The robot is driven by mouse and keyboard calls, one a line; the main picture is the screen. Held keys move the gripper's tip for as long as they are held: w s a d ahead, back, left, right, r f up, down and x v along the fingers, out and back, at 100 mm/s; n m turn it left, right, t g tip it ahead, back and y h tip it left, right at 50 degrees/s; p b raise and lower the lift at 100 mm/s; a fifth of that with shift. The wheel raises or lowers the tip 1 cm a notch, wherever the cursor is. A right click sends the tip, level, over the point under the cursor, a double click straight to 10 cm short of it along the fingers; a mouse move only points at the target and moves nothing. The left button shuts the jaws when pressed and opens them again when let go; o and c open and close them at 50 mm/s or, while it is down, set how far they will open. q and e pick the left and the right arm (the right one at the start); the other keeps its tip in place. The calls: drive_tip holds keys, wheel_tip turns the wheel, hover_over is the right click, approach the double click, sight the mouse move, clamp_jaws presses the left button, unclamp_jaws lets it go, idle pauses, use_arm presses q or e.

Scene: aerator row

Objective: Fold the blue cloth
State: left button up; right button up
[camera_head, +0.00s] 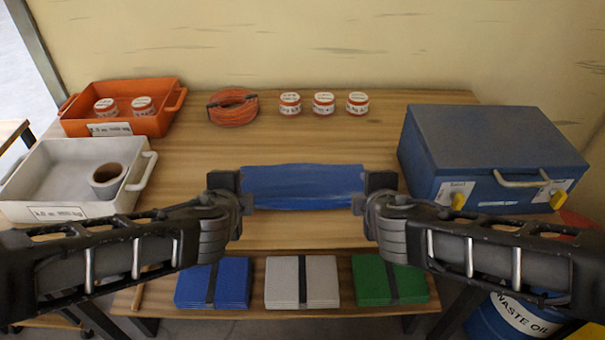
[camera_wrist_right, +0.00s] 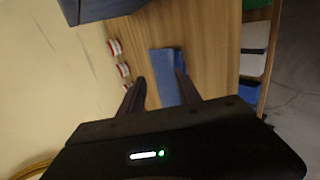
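The blue cloth (camera_head: 304,187) lies as a wide, short strip at the middle of the wooden table, its long side running left to right. It also shows beyond the fingers in the right wrist view (camera_wrist_right: 165,68). My left gripper (camera_head: 236,191) is at its left end, with fingers apart. My right gripper (camera_head: 368,191) is at its right end. In the wrist view the right gripper's fingers (camera_wrist_right: 160,88) stand apart, with cloth and table visible between them. Whether either gripper touches the cloth is unclear.
An orange cable coil (camera_head: 232,108) and three jars (camera_head: 323,104) are behind. A blue box (camera_head: 490,150) stands right. Folded cloths (camera_head: 302,282) lie on the lower shelf.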

use_arm(q)
drive_tip(key=s+r, duration=0.4)
drive_tip(key=shift+r, duration=0.35)
use_arm(e)
drive_tip(key=s+r, duration=0.4)
drive_tip(key=shift+r, duration=0.35)
use_arm(q)
drive_tip(key=shift+f, duration=0.1)
use_arm(e)
drive_tip(key=shift+f, duration=0.1)
